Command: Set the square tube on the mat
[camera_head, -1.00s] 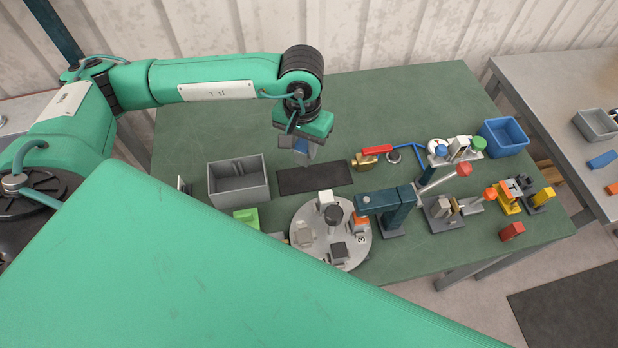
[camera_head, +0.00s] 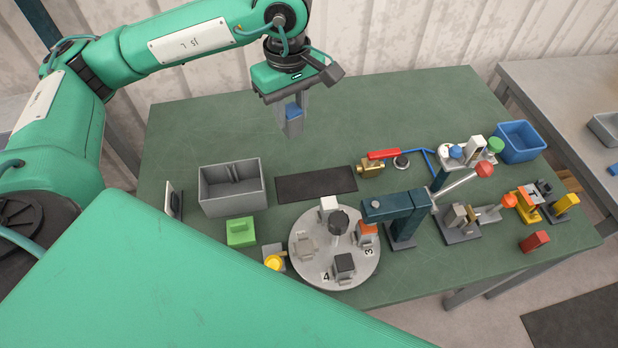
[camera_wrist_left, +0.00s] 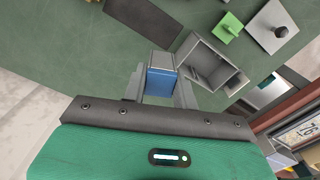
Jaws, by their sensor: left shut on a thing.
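My left gripper (camera_head: 293,115) is shut on the square tube (camera_head: 294,125), a grey piece with a blue part at its upper end. It holds the tube upright above the green table, behind the mat. In the left wrist view the tube (camera_wrist_left: 160,63) sits between the fingers, its blue face (camera_wrist_left: 160,82) towards the camera. The dark mat (camera_head: 316,185) lies flat and bare on the table; it also shows in the left wrist view (camera_wrist_left: 146,18). My right gripper is not in view.
A grey two-part bin (camera_head: 232,205) stands left of the mat. A round turntable (camera_head: 318,262) and a dark teal press (camera_head: 398,215) stand in front of it. A valve with a red handle (camera_head: 383,155) is to the right. A green block (camera_head: 240,232) sits near the bin.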

